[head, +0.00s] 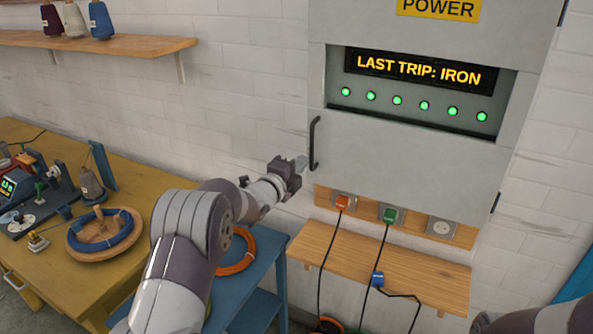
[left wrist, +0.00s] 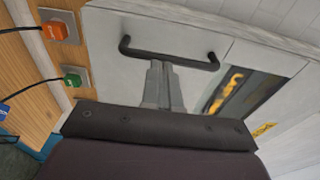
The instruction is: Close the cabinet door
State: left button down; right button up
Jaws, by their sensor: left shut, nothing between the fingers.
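The grey cabinet door (head: 400,165) has a window strip and a black bar handle (head: 314,143) near its left edge. It looks flush or nearly flush with the cabinet; I cannot tell whether a small gap remains. My left gripper (head: 301,162) is shut and empty, just left of the handle's lower end. In the left wrist view the closed fingers (left wrist: 160,75) point at the door (left wrist: 110,65), with their tips close to the handle (left wrist: 165,62); contact is unclear. Part of my right arm shows at the lower right, but its gripper does not.
A wooden shelf (head: 385,268) sits below the cabinet, under orange (head: 342,203) and green (head: 389,214) plugs with hanging cords. A yellow workbench (head: 60,270) with tools and a blue cart (head: 262,285) with an orange coil (head: 238,252) stand left.

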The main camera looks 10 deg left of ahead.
pick_arm(q)
jog(key=s+a+b, duration=0.2)
jog(key=s+a, duration=0.6)
jog(key=s+a+f+n+g+y, duration=0.3)
jog(key=f+n, duration=0.3)
jog(key=s+a+f+n+g+y, duration=0.2)
jog(key=s+f+n+g+y, duration=0.15)
jog(key=f+n, duration=0.25)
jog(key=s+d+f+n+g, duration=0.2)
jog(key=s+f+n+g, duration=0.15)
jog(key=s, duration=0.45)
jog(key=s+d+f+n+g, duration=0.2)
jog(key=s+n+g, duration=0.15)
jog(key=s, duration=0.45)
jog(key=s+d+r+n+g, duration=0.1)
jog(key=s+d, duration=0.2)
jog(key=s, duration=0.3)
jog(key=s+d+r+n+g+p, duration=0.1)
jog(key=s+d, duration=0.3)
jog(key=s, duration=0.2)
jog(key=shift+s+h, duration=0.15)
jog(key=shift+h, duration=0.2)
pick_arm(e)
jog(key=shift+s+a+f, duration=0.15)
jog(key=shift+s+f, duration=0.4)
jog(key=shift+f, duration=0.05)
